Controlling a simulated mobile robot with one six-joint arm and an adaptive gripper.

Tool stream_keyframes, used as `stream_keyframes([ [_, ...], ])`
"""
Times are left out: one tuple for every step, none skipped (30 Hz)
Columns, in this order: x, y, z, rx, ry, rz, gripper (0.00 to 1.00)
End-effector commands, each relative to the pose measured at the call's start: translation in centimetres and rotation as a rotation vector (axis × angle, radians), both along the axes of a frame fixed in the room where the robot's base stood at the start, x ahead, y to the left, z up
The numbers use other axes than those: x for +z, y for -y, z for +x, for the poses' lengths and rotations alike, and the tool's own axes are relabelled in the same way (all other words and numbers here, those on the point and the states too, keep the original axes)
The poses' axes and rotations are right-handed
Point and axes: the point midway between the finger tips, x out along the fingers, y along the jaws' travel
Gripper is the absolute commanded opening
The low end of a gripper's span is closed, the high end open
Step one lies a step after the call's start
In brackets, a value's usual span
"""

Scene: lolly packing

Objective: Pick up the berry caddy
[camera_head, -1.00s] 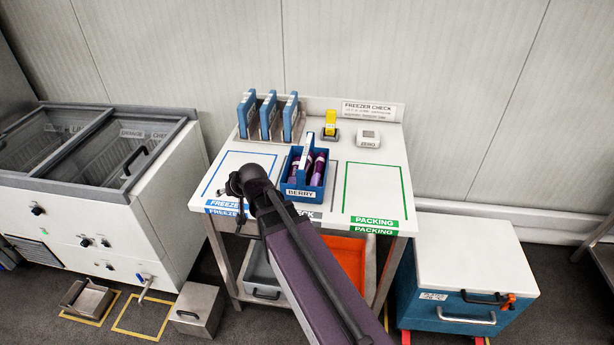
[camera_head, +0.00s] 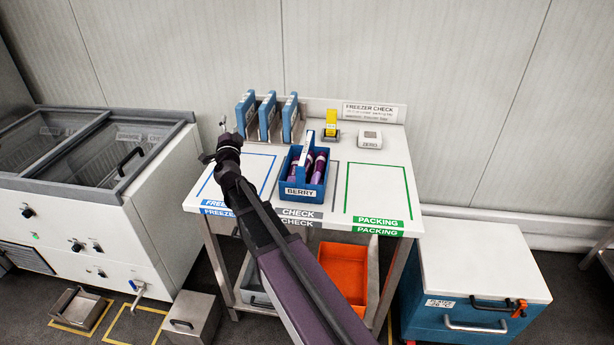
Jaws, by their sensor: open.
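The berry caddy (camera_head: 298,192) is a blue open box with a white "BERRY" label on its front and a raised handle with a pale top. It stands upright on the white table, in the middle area marked "CHECK". Several purple lollies (camera_head: 318,170) stick up inside it. My gripper (camera_head: 223,124) is open and empty, raised to the left of the caddy and apart from it, over the table's left side. It is small in the picture, with its fingers pointing up in the view.
Several blue upright packs (camera_head: 267,115) stand at the table's back. A yellow device (camera_head: 331,123) and a white "ZERO" box (camera_head: 370,139) are behind the caddy. The green "PACKING" outline (camera_head: 379,190) at right is empty. A glass-topped freezer (camera_head: 120,150) stands left, a blue chest (camera_head: 470,295) right.

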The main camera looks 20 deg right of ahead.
Motion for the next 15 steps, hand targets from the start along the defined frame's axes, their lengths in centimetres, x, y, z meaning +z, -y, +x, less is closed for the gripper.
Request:
stream_keyframes([
  [-0.5, 0.7, 0.4, -0.050, 0.031, 0.034, 0.69],
  [-0.5, 1.3, 0.3, -0.083, 0.050, 0.055, 0.69],
  [-0.6, 2.0, 0.3, -0.127, 0.074, 0.084, 0.69],
  [-0.8, 2.5, 0.2, -0.162, 0.090, 0.106, 0.69],
  [-0.9, 3.0, 0.1, -0.196, 0.107, 0.127, 0.69],
  [-1.2, 3.6, -0.1, -0.242, 0.128, 0.154, 0.69],
  [-1.4, 4.1, -0.2, -0.278, 0.143, 0.175, 0.69],
  [-1.7, 4.6, -0.4, -0.312, 0.156, 0.196, 0.69],
  [-2.1, 5.2, -0.6, -0.361, 0.174, 0.223, 0.69],
  [-2.4, 5.6, -0.8, -0.398, 0.186, 0.243, 0.69],
  [-2.8, 6.0, -1.1, -0.435, 0.197, 0.264, 0.69],
  [-3.3, 6.5, -1.4, -0.484, 0.211, 0.290, 0.69],
  [-3.7, 6.9, -1.7, -0.522, 0.221, 0.308, 0.69],
  [-4.1, 7.2, -2.0, -0.560, 0.230, 0.328, 0.69],
  [-4.7, 7.6, -2.4, -0.612, 0.241, 0.352, 0.69],
])
